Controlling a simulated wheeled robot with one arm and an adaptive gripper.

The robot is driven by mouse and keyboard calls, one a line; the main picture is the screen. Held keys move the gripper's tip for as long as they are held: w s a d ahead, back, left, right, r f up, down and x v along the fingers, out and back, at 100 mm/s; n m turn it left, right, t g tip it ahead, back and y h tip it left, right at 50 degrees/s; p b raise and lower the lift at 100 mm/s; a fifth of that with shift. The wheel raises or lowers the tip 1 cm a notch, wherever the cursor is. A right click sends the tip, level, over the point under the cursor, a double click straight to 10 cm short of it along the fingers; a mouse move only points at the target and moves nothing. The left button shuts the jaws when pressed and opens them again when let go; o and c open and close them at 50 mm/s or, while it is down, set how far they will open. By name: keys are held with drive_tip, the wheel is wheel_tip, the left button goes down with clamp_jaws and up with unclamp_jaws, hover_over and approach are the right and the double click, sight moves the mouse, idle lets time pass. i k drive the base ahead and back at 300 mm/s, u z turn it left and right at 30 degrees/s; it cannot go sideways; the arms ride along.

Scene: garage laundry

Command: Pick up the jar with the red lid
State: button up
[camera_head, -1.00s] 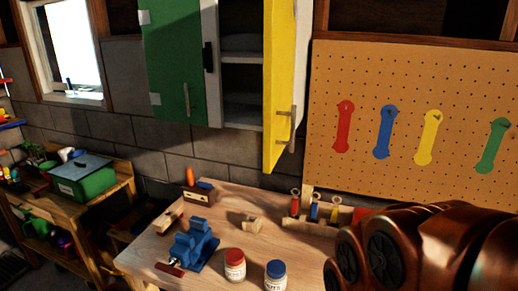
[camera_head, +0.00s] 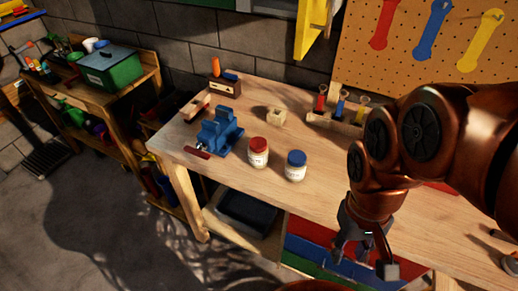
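The jar with the red lid (camera_head: 258,153) stands upright on the wooden workbench (camera_head: 322,190), near its front edge. A similar jar with a blue lid (camera_head: 295,166) stands just to its right, with a small gap between them. My gripper (camera_head: 362,262) hangs at the lower right, in front of the bench edge and below the height of the bench top in the picture. It points down, well to the right of the jars. Its fingers look spread apart, with nothing seen between them.
A blue vise (camera_head: 219,131) sits close to the left of the red-lidded jar. Behind are a small wooden block (camera_head: 276,115), a wooden plane (camera_head: 226,87) and a rack of screwdrivers (camera_head: 336,120). Bare bench top lies right of the jars. Coloured drawers (camera_head: 318,251) are below.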

sight(258, 150)
drive_tip(key=u, duration=0.75)
drive_tip(key=k, duration=1)
drive_tip(key=u, duration=4.05)
drive_tip(key=i, duration=0.1)
drive_tip(key=z, duration=2.2)
drive_tip(key=i, duration=0.8)
drive_tip(key=z, duration=0.95)
drive_tip(key=i, duration=0.7)
drive_tip(key=z, duration=0.8)
